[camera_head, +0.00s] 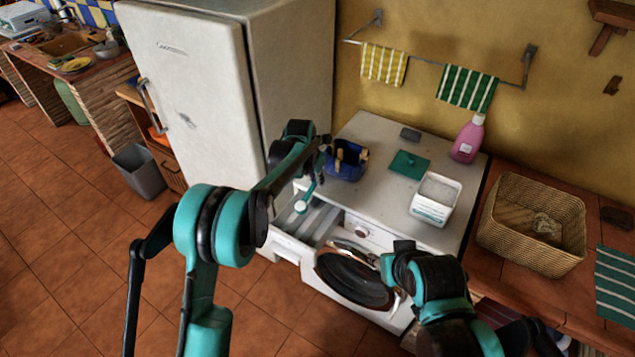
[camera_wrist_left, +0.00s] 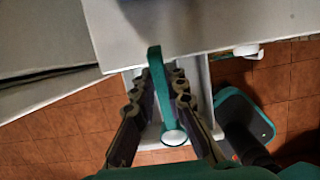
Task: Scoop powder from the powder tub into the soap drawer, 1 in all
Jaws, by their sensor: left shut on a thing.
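My left gripper (camera_head: 316,172) is shut on the teal handle of the scoop (camera_head: 301,206). In the left wrist view the scoop (camera_wrist_left: 174,137) sits between the two fingers, its round bowl showing white inside, which looks like powder. It is over the pulled-out soap drawer (camera_head: 322,222) at the washer's upper left; the drawer (camera_wrist_left: 203,88) also shows beneath it. The powder tub (camera_head: 435,213), white and open with pale powder inside, stands on the washer top. My right gripper (camera_head: 388,266) is in front of the washer door; its fingers are not clear.
A wicker basket (camera_head: 530,225) is on the brick counter at right. A fridge (camera_head: 200,85) stands at left.

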